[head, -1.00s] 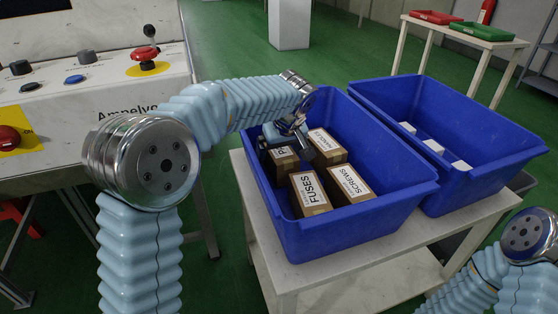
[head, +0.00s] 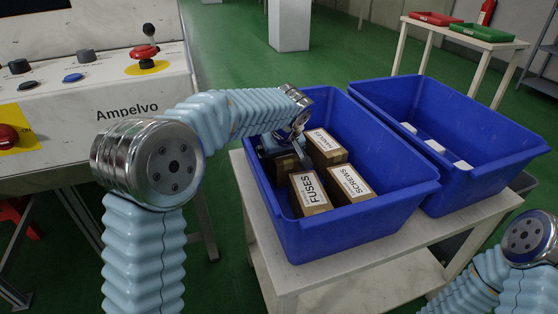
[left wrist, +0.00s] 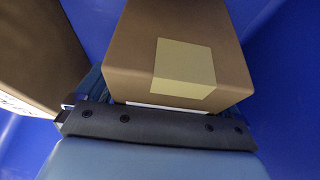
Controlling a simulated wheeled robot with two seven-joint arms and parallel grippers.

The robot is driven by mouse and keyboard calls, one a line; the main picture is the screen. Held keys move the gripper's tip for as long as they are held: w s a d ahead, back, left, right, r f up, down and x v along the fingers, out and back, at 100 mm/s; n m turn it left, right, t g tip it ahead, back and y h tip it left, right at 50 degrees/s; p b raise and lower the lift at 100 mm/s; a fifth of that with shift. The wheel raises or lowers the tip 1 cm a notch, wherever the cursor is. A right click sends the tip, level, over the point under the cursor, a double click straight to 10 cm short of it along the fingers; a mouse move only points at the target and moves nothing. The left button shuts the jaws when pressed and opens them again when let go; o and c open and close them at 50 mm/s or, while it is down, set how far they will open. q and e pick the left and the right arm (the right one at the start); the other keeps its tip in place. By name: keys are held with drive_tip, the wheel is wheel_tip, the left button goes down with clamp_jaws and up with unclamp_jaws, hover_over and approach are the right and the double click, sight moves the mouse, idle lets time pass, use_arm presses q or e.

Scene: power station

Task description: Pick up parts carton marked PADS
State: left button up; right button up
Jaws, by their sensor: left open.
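The carton marked PADS (head: 285,171) stands in the near-left corner area of the left blue bin; my left gripper now covers its label. My left gripper (head: 287,149) is open and low over this carton, reaching down into the bin. In the left wrist view a brown carton (left wrist: 180,45) with a pale tape patch fills the top middle, close against the dark gripper part (left wrist: 150,127). I cannot tell whether the fingers touch it. My right gripper is out of view.
Cartons marked FUSES (head: 310,194), SCREWS (head: 350,184) and a third (head: 325,147) crowd beside it. The left bin's walls (head: 350,235) rise close around my gripper. A second blue bin (head: 480,185) holds several white pieces. A control console (head: 110,105) stands left.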

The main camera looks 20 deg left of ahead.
use_arm(q)
drive_tip(key=shift+c, duration=0.4)
drive_tip(key=c, duration=1.2)
drive_tip(key=shift+c, duration=0.2)
drive_tip(key=shift+r, duration=0.15)
